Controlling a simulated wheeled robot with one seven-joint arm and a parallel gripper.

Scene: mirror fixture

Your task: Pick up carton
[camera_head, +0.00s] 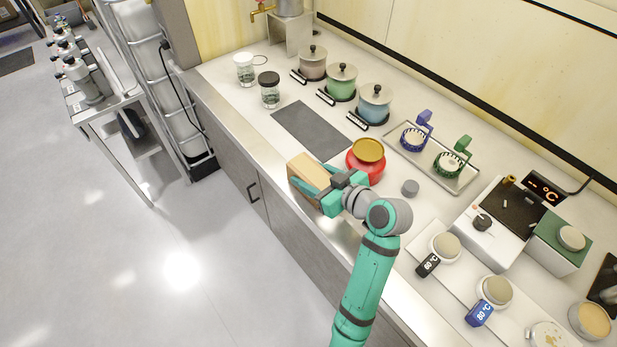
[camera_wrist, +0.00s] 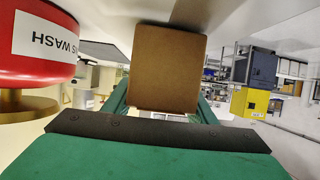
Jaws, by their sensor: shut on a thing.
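The carton (camera_head: 308,173) is a tan-brown box at the front edge of the counter, left of a red pot. In the wrist view the carton (camera_wrist: 168,68) fills the upper middle as a plain brown face. My gripper (camera_head: 315,182) has its green fingers on either side of the carton and is shut on it. The fingers also show in the wrist view (camera_wrist: 160,98), one at each side of the box. The carton's underside is hidden, so I cannot tell whether it touches the counter.
The red pot (camera_head: 365,163) with a gold lid stands close to the right of the carton. A dark grey mat (camera_head: 309,130) lies behind. A tray (camera_head: 459,182) holds blue and green handled items. The counter's front edge is very near.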

